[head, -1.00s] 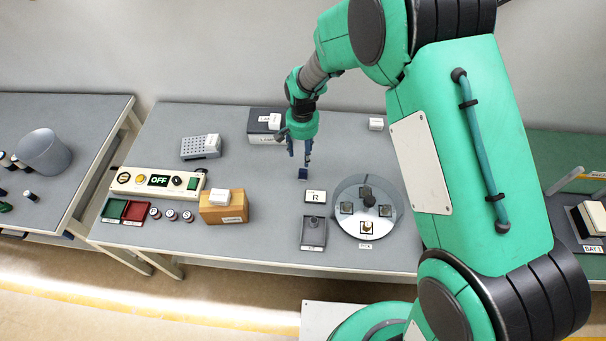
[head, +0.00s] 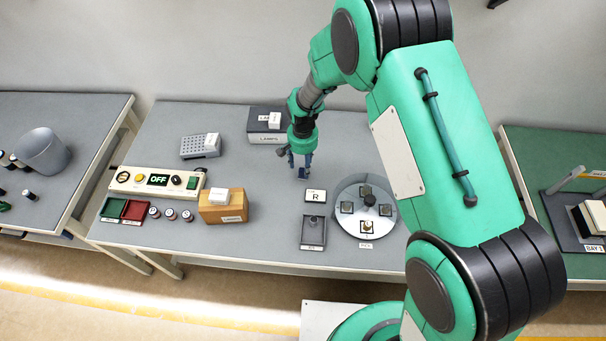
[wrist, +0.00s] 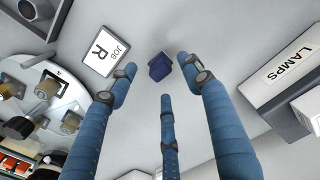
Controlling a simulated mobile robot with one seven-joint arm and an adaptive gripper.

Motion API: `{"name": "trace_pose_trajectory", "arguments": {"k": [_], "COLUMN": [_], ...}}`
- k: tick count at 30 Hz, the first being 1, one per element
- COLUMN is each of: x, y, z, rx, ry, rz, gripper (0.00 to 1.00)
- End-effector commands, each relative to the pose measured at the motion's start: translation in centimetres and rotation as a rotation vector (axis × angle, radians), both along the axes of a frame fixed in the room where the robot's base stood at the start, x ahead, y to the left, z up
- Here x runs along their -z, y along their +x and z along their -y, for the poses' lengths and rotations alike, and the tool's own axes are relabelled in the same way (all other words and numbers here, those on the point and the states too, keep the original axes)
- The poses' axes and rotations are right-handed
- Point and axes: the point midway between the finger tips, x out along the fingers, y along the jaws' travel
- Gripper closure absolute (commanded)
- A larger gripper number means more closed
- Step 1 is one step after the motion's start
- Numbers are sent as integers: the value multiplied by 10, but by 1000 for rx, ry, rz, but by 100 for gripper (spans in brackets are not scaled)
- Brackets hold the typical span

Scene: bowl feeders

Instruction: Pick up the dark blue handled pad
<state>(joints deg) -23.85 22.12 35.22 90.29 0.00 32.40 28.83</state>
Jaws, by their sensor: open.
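The dark blue handled pad (wrist: 159,67) is a small block on the grey table. In the wrist view it shows between the spread fingertips, clear of all of them in the picture. In the head view the pad (head: 303,173) is small and partly hidden by the fingers. My gripper (head: 300,168) points down over it with blue fingers. In the wrist view my gripper (wrist: 159,72) has three fingers, open and empty. How far the tips are above the table is hard to tell.
A white job card marked R (head: 315,196) lies close by. The round feeder plate (head: 349,221) and a small grey tray (head: 313,243) are in front. A dark box labelled LAMPS (head: 266,138) stands behind left.

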Motion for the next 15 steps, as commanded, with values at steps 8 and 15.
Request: {"name": "trace_pose_trajectory", "arguments": {"k": [8, 15], "x": [7, 9], "y": [0, 0], "z": [0, 0], "rx": [0, 0], "ry": [0, 0], "rz": [1, 0], "gripper": [50, 50]}}
